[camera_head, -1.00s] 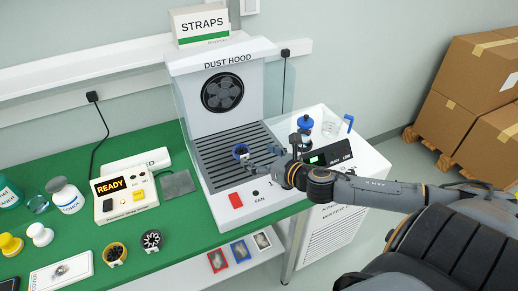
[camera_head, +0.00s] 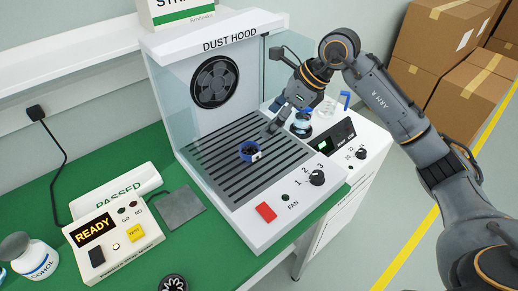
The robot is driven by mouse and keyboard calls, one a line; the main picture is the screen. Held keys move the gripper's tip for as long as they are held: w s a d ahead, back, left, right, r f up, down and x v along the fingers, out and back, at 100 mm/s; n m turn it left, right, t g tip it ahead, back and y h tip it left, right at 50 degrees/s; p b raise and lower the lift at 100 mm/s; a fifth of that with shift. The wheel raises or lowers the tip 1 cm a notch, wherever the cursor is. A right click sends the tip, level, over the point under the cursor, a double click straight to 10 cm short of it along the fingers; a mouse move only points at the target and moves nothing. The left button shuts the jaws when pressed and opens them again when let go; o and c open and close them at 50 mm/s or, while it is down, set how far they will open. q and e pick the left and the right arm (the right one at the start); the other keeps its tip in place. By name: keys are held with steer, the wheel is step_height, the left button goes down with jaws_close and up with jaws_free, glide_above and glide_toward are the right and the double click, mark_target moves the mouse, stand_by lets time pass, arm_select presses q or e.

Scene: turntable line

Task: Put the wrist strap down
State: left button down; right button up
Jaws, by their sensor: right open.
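A blue ring-shaped strap with a small white piece (camera_head: 249,152), which looks like the wrist strap, lies on the dark slotted grille (camera_head: 225,172) of the dust hood. My right gripper (camera_head: 271,129) is open and empty. It is just behind and to the right of the strap and appears apart from it. Its arm comes in from the right over the hood's right side. My left gripper is not in view.
The dust hood (camera_head: 169,60) has clear side panels and a front panel with a red button (camera_head: 265,212) and a black knob (camera_head: 317,177). A tester reading READY (camera_head: 110,245) and a grey pad (camera_head: 181,208) are at left. A blue-capped jar (camera_head: 301,122) stands right of the hood.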

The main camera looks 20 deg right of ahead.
steer(key=d, duration=0.1)
steer(key=p, duration=0.2)
glide_toward(248, 148)
steer(key=shift+w+a+f+m+h, duration=0.1)
steer(key=shift+a+f+m+h, duration=0.05)
steer(key=shift+a+f, duration=0.35)
steer(key=shift+a+f+m+h, duration=0.15)
steer(key=shift+a+f, duration=0.15)
steer(key=shift+f, duration=0.3)
steer(key=shift+w+a+f, duration=0.15)
steer(key=shift+f, duration=0.3)
steer(key=p+x, duration=0.1)
steer(key=x, duration=0.2)
steer(key=shift+w+f, duration=0.2)
steer(key=shift+f, duration=0.05)
steer(key=shift+w+a+f, duration=0.2)
steer(key=shift+a+f, duration=0.05)
steer(key=shift+f, duration=0.3)
steer(key=c, duration=1.3)
steer(key=shift+r, duration=0.4)
step_height(248, 148, up, 3)
steer(key=shift+s+d+f+b, duration=0.1)
steer(key=shift+s+b, duration=0.05)
steer(key=shift+b, duration=0.6)
steer(key=s+r+b, duration=0.3)
steer(key=s+r, duration=0.6)
steer(key=s, duration=0.4)
steer(key=shift+s+r, duration=0.2)
steer(key=shift+s, duration=0.2)
